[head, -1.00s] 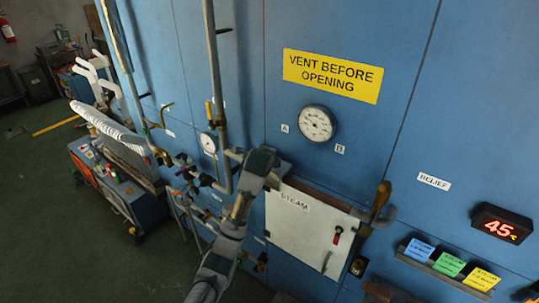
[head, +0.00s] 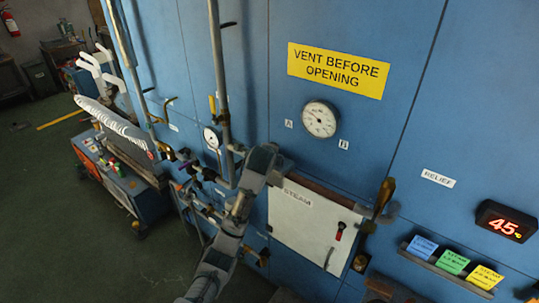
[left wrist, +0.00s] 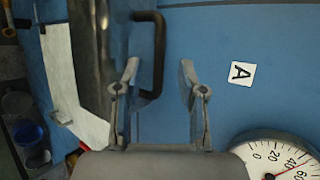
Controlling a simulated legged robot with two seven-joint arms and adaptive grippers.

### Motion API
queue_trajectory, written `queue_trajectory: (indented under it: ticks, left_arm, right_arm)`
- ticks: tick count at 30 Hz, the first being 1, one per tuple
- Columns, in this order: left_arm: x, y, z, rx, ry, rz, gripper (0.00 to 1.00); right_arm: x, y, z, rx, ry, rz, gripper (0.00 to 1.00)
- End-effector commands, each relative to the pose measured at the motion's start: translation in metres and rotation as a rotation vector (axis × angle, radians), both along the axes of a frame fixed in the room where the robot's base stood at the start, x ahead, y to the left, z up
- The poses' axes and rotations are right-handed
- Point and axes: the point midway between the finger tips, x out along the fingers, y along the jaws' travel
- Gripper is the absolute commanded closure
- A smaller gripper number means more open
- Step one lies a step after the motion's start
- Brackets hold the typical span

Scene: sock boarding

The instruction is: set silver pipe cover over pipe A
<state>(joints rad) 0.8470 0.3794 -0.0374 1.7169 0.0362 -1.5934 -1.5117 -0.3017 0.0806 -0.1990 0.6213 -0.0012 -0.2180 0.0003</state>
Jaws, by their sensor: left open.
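A long pale ribbed sleeve (head: 115,122) lies at the left above a cart; I cannot tell whether it is the silver pipe cover. A vertical grey pipe (head: 221,90) runs down the blue wall, but no label on it is readable. A small "A" tag (head: 288,124) is on the wall left of a round gauge; it also shows in the left wrist view (left wrist: 241,73). My left gripper (head: 279,168) is in front of the wall, just above the white STEAM panel. In the left wrist view its fingers (left wrist: 159,66) are apart, with a dark handle (left wrist: 158,50) showing between them. My right gripper is out of view.
The white STEAM panel (head: 310,235) is below my left gripper. A wooden-handled lever (head: 385,195) sticks out at its right. The round gauge (head: 320,119) is above.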

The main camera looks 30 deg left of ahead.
Motion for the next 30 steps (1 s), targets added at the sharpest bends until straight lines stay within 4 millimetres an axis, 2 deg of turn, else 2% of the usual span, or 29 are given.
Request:
queue_trajectory:
  ticks: [6,13,18,30]
  left_arm:
    - [-0.039,-0.016,0.028,0.003,-0.004,-0.001,0.6]
    - [-0.069,-0.029,0.047,0.001,-0.002,-0.002,0.6]
    - [-0.077,-0.033,0.052,0.0,-0.001,0.0,0.6]
    - [-0.077,-0.033,0.052,-0.001,0.0,-0.001,0.6]
  right_arm:
    - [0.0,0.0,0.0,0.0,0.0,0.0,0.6]
    - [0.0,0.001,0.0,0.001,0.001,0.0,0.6]
    - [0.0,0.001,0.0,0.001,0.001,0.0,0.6]
    - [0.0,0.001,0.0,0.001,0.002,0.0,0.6]
